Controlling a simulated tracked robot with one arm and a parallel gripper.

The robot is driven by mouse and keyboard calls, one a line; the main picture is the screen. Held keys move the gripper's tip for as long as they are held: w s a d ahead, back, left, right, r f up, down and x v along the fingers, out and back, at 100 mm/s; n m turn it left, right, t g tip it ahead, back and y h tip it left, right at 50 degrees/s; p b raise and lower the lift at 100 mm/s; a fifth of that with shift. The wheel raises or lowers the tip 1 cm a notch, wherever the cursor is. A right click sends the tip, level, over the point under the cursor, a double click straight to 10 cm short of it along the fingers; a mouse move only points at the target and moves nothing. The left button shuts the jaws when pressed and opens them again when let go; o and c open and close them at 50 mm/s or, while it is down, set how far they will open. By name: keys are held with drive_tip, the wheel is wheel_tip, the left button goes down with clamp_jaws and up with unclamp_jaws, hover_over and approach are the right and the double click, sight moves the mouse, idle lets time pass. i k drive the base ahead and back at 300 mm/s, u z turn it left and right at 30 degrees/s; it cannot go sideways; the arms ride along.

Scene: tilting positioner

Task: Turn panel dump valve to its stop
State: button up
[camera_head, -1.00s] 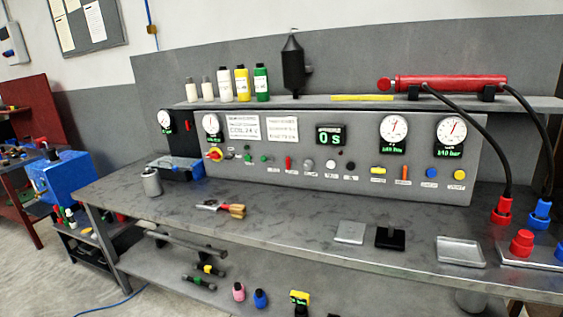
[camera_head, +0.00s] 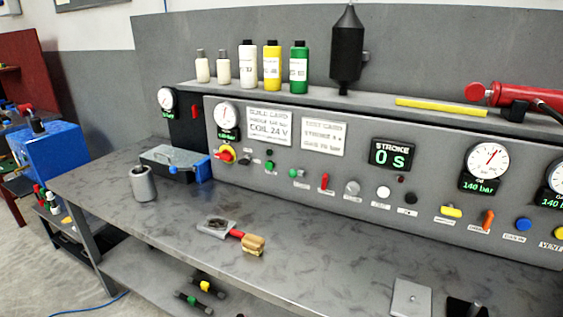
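The grey control panel (camera_head: 340,230) stands along the back of the workbench. It carries a red upright lever (camera_head: 324,181), an orange slanted lever (camera_head: 488,220), a yellow horizontal handle (camera_head: 451,211), a blue knob (camera_head: 523,224) and a yellow knob (camera_head: 559,232) cut by the right edge. The small labels under them are mostly unreadable, so I cannot tell which one is the dump valve. My gripper is not in view.
The workbench (camera_head: 300,275) has clear room in front of the panel. Bottles (camera_head: 272,66) and a black canister (camera_head: 346,52) stand on the shelf above.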

sight(325, 178)
drive_tip(key=i, duration=0.9)
drive_tip(key=z, duration=0.3)
